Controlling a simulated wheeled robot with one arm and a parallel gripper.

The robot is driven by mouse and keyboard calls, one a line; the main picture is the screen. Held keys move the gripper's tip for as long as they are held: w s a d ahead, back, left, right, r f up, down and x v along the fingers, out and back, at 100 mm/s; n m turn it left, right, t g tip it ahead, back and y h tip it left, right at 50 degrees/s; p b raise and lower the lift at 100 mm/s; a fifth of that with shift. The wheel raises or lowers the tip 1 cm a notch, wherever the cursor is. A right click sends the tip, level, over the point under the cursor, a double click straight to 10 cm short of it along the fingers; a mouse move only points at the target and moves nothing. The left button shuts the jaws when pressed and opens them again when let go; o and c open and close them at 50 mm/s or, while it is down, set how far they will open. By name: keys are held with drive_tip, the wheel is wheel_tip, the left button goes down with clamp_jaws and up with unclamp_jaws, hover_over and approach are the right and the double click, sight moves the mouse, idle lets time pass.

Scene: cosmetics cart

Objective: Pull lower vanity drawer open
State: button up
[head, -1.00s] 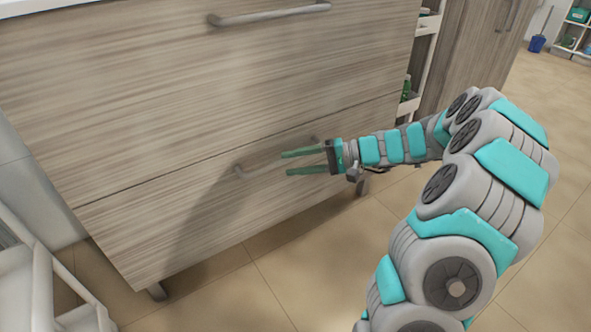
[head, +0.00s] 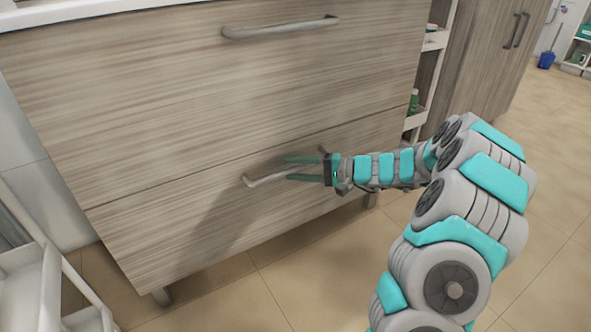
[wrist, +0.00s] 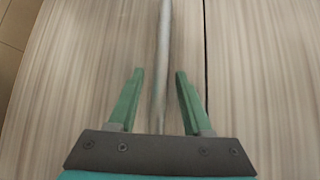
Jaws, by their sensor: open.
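The lower vanity drawer (head: 160,222) has a wood-grain front and looks shut, its face level with the panel above. In the wrist view the handle (wrist: 164,45) runs lengthwise between the open fingers (wrist: 158,80). The fingers lie one on each side of it, apart from it in the picture. I cannot tell their exact depth against the bar.
The upper drawer (head: 190,95) with its own bar handle (head: 280,28) is above. A white shelf cart (head: 50,275) stands at lower left. A narrow shelf with bottles (head: 425,95) is right of the vanity. Tiled floor (head: 225,300) is clear in front.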

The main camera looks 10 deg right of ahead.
drive_tip(key=shift+c, duration=0.2)
clamp_jaws()
idle(1.3)
